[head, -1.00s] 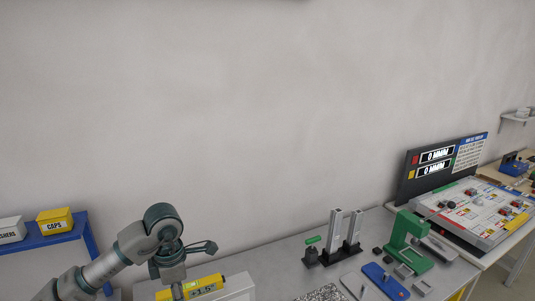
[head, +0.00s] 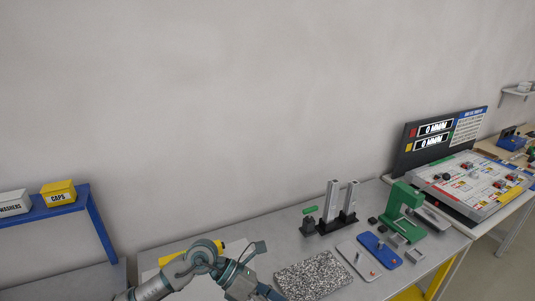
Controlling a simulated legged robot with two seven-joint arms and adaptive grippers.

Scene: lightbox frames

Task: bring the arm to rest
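My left arm comes in from the bottom left in the head view, its joints low over the left part of the grey workbench (head: 295,246). The end of this arm runs off the bottom edge near the picture's middle, so its fingertips do not clearly show. A yellow box (head: 175,256) sits behind the arm, partly covered by it. My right arm and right gripper do not show.
A speckled plate (head: 314,278) lies right of the arm. A blue shelf (head: 45,213) with bins is at left. A display board (head: 433,142) stands at right.

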